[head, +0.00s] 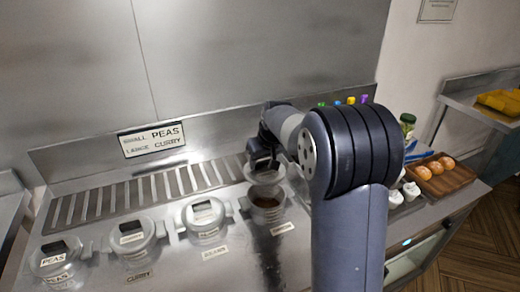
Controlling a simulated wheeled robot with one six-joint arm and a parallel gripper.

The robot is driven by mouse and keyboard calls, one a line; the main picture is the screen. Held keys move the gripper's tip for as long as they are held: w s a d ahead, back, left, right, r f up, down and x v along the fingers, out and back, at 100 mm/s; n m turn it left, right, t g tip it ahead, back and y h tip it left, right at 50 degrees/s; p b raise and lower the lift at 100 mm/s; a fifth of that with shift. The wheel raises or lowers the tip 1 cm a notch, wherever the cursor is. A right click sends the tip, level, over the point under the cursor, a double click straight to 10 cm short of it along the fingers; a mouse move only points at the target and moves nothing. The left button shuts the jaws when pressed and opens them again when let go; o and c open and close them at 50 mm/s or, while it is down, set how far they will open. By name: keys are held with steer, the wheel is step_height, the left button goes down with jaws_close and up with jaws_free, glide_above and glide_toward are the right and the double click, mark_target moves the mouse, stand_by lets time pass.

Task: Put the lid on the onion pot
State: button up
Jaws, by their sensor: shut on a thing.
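My gripper (262,162) is shut on a pale, translucent lid (266,178). It holds the lid just above an open pot (283,212) with dark brown contents, at the right end of the row of pots. Whether the lid touches the rim cannot be told from this view. The small label in front of this pot is too blurred to read with certainty. My arm covers the area to the right of the pot.
Several lidded pots stand to the left, including a labelled peas pot (55,262) and a curry pot (133,238). A slotted vent (140,192) runs behind them. White containers (411,191) and a wooden tray (452,178) with bread rolls lie on the right.

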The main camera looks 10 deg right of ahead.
mark_target(268, 178)
steer(key=shift+s+d+f, duration=0.15)
steer(key=shift+s+f, duration=0.05)
steer(key=shift+s, duration=0.75)
steer(key=shift+s+f, duration=0.2)
steer(key=shift+f+b, duration=2.3)
steer(key=shift+f, duration=0.55)
steer(key=shift+f, duration=0.35)
steer(key=o, duration=1.6)
steer(key=shift+c, duration=0.2)
steer(key=shift+r, duration=0.15)
